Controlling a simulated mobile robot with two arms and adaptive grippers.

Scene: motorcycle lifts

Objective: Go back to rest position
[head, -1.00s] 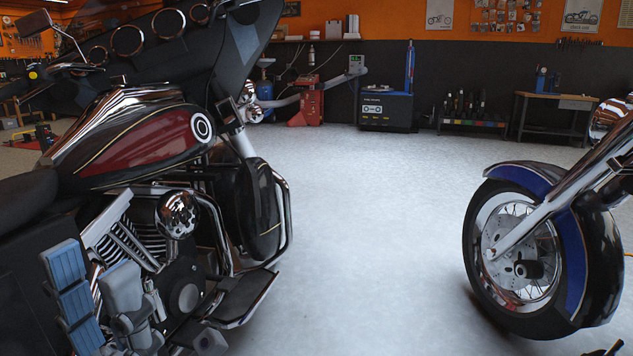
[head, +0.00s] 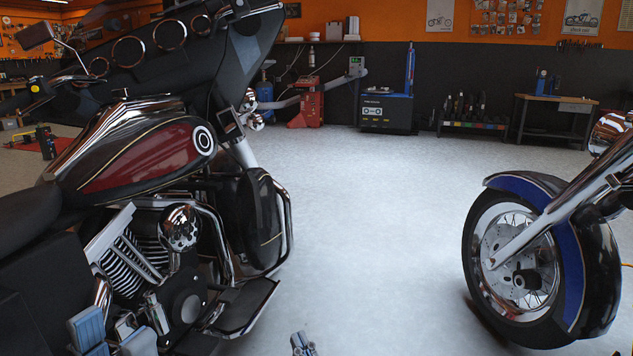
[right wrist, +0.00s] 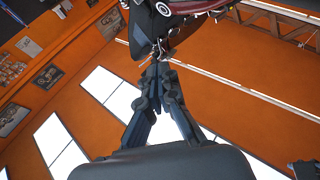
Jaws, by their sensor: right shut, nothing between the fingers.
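My left gripper (head: 111,335) shows at the lower left of the head view, its two fingers pointing up and apart, with nothing seen between them. Its lower part is cut off by the frame edge. My right gripper (head: 301,343) shows only its tip at the bottom middle of the head view, over the pale floor. In the right wrist view the right gripper (right wrist: 160,72) has its fingers together and empty. Part of the red and black motorcycle (right wrist: 185,8) appears beyond its tips.
The red and black motorcycle (head: 150,150) fills the left side, behind my left gripper. A blue motorcycle's front wheel (head: 520,265) stands at the right. Open floor (head: 370,210) lies between them. A workbench (head: 555,110) and red equipment (head: 305,102) stand along the far wall.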

